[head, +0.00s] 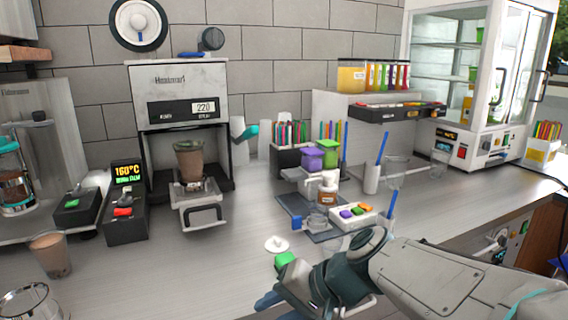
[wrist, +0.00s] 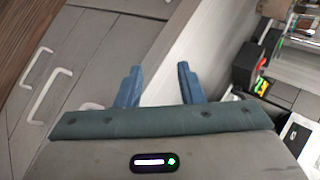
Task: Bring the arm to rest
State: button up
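My gripper (head: 268,299) is at the bottom of the head view, by the counter's front edge, with the arm reaching in from the lower right. In the wrist view the two blue fingers (wrist: 157,85) stand apart with nothing between them. The wrist view looks toward the counter edge and the cabinet fronts below it. The gripper touches no object that I can see.
The sealer (head: 180,115) holds a brown cup (head: 190,160). Another cup (head: 50,255) stands at left. A tray of colored pieces (head: 352,215) lies behind the arm. Cabinet handles (wrist: 48,92) show below.

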jog(key=s+d+n+h+p, duration=0.1)
jog(key=s+d+h+p, duration=0.2)
jog(key=d, duration=0.5)
jog(key=s+d+n+h+p, duration=0.1)
jog(key=s+d+h+p, duration=0.2)
jog(key=d+h, duration=0.2)
jog(key=d, duration=0.3)
jog(key=shift+r+h, duration=0.3)
jog(key=shift+r, duration=0.1)
jog(key=shift+s, duration=0.1)
dwell(0.7)
